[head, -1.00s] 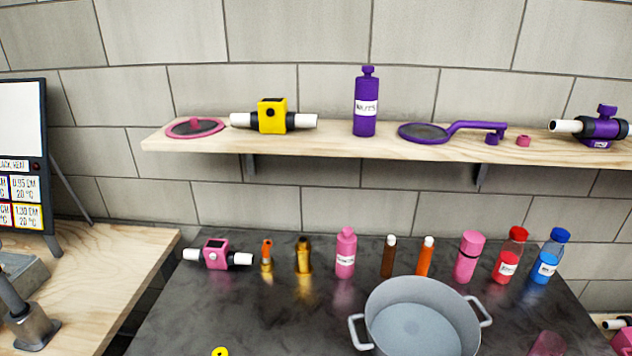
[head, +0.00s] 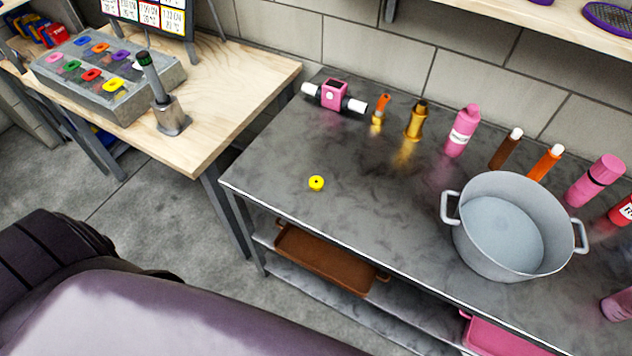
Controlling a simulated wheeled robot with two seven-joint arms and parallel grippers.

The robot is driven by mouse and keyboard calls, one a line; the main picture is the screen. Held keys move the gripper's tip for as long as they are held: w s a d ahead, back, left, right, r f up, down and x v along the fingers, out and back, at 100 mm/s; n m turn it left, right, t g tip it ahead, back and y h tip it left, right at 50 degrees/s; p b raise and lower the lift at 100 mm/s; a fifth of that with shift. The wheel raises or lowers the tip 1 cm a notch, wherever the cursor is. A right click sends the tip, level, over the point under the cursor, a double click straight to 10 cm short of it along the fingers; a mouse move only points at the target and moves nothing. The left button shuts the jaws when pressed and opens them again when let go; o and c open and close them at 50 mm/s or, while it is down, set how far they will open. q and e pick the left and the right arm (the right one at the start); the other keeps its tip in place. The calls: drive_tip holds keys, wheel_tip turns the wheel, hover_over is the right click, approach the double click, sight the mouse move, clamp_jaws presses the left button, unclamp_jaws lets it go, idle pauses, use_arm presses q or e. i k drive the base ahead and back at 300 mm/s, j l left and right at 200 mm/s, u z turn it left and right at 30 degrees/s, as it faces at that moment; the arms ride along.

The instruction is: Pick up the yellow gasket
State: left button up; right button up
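The yellow gasket (head: 316,183), a small ring with a dark hole, lies flat on the dark stone-topped table (head: 270,165) near its left front part. Nothing touches it. Neither of my grippers shows in the head view, so I cannot see whether they are open or shut.
A grey pot (head: 507,262) stands right of the gasket. A pink device (head: 333,95), a gold bottle (head: 415,121) and a pink bottle (head: 462,131) stand behind. A wooden table (head: 235,88) at left holds a grey block (head: 72,70) with coloured rings. Space around the gasket is clear.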

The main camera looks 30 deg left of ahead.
sight(315, 183)
drive_tip(key=k+j, duration=0.15)
drive_tip(key=j, duration=0.25)
drive_tip(key=k+j+u, duration=0.15)
drive_tip(key=j, duration=0.25)
drive_tip(key=k+j, duration=0.15)
drive_tip(key=j, duration=0.25)
drive_tip(key=k+j+u, duration=0.1)
drive_tip(key=j, duration=0.3)
drive_tip(key=k+j+u, duration=0.1)
drive_tip(key=j, duration=0.35)
drive_tip(key=k+l, duration=0.05)
